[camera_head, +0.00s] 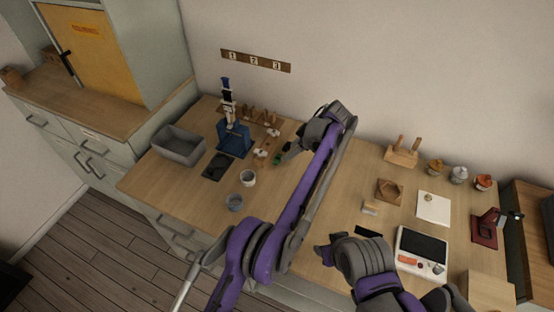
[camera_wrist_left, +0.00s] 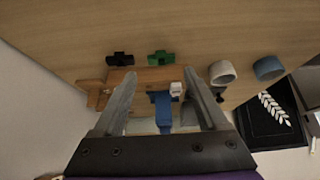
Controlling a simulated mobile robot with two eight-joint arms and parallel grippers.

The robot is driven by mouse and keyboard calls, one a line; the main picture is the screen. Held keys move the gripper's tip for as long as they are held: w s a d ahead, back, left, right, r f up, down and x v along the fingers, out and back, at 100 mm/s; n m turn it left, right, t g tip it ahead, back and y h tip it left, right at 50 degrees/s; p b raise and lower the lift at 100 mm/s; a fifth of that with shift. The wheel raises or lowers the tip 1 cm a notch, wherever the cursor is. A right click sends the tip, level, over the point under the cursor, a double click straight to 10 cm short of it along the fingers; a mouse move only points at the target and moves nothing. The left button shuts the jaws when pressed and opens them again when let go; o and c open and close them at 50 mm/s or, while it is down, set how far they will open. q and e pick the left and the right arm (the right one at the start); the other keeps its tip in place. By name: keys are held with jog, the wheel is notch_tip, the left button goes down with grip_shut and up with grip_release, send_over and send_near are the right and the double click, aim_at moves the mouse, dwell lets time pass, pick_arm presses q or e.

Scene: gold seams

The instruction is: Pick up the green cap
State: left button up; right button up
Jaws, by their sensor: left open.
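The green cap (camera_head: 278,160) lies on the wooden table beside a wooden rack.
A black cap (camera_wrist_left: 119,58) lies left of the green one in the wrist view. A white cup (camera_head: 248,178), a blue cup (camera_head: 234,202), a blue stand (camera_head: 234,139) and a grey bin (camera_head: 179,146) are nearby. A scale (camera_head: 421,252) stands at the right.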

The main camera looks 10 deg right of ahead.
aim_at(276, 159)
pick_arm(q)
jog(key=x, duration=0.7)
jog(key=shift+w+a+r, duration=0.1)
jog(key=shift+a+r, duration=0.05)
jog(key=shift+a, duration=0.15)
jog(key=c, duration=1.1)
